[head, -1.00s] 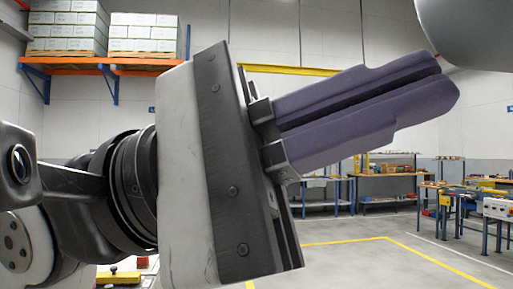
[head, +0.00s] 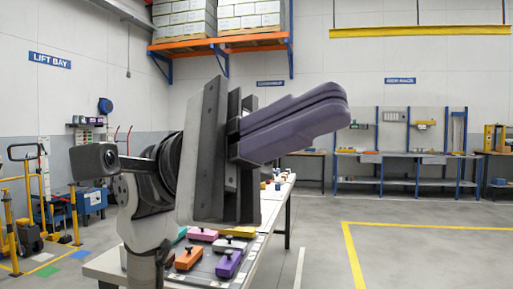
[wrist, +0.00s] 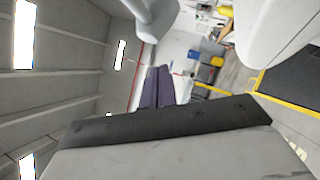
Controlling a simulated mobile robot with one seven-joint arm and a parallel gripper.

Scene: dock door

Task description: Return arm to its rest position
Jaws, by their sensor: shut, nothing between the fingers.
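My gripper (head: 343,104) is in the middle of the head view, raised in the air and pointing right and slightly up. Its two purple fingers lie against each other, shut, with nothing between them. The fingers also show in the wrist view (wrist: 158,88), seen past the dark edge of the gripper body. My arm comes up from the lower left and is bent behind the gripper. The gripper is apart from everything around it.
A white table (head: 108,265) stands behind and below my arm, with several coloured blocks, such as an orange one (head: 188,258) and a purple one (head: 228,263). Workbenches (head: 415,154) line the far wall. A yellow trolley (head: 28,190) stands left. Open floor (head: 430,240) lies right.

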